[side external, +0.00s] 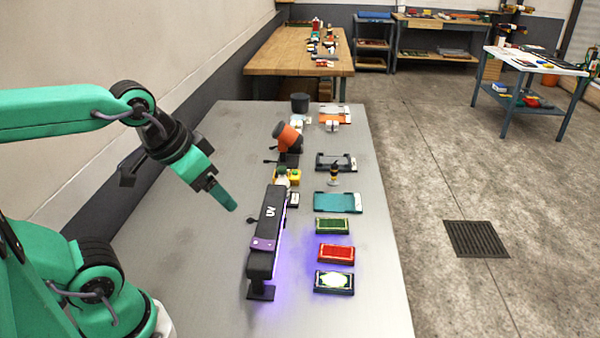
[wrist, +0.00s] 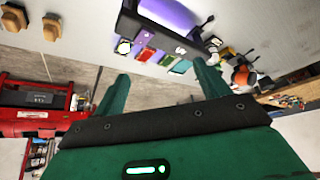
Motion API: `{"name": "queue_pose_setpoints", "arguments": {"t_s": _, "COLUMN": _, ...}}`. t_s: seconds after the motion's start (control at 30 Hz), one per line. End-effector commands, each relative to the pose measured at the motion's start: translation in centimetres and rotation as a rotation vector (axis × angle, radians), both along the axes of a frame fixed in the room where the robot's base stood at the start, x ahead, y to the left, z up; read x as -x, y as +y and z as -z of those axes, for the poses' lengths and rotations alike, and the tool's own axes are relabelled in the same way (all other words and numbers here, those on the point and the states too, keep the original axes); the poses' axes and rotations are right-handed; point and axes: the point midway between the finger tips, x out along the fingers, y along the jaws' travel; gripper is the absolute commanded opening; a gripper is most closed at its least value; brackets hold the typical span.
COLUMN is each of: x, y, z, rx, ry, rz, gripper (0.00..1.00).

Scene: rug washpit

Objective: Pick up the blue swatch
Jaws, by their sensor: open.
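A row of small framed swatches lies on the metal table, right of the lamp in the side view: a green one (side external: 331,226), a red one (side external: 335,253) and a dark-edged one with a pale centre (side external: 334,282). The pale one's edge looks navy; no swatch looks plainly blue. Behind them lies a flat teal piece (side external: 337,202). My gripper (side external: 223,196) is above the table, left of the lamp and apart from the swatches. In the wrist view its fingers (wrist: 162,78) are spread and empty, with the red (wrist: 145,54) and green (wrist: 167,59) swatches beyond them.
A black UV lamp bar (side external: 268,232) with violet glow stands between my gripper and the swatches. An orange-black device (side external: 287,138), a black tray (side external: 336,162) and a small bottle (side external: 334,172) stand farther back. The table's left part (side external: 185,270) is clear.

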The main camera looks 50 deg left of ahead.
Motion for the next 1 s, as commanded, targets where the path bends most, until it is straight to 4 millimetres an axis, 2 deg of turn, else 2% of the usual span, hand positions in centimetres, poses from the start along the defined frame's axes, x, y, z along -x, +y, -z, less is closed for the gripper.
{"name": "queue_pose_setpoints", "arguments": {"t_s": 0.27, "x": -2.2, "y": -0.9, "z": 0.3, "rx": -0.024, "ry": 0.055, "rz": 0.080, "gripper": 0.75}}
{"name": "queue_pose_setpoints", "arguments": {"t_s": 0.57, "x": -6.5, "y": -2.9, "z": 1.6, "rx": -0.068, "ry": 0.148, "rz": 0.238, "gripper": 0.75}}
{"name": "queue_pose_setpoints", "arguments": {"t_s": 1.0, "x": -12.6, "y": -7.0, "z": 6.1, "rx": -0.130, "ry": 0.285, "rz": 0.478, "gripper": 0.75}}
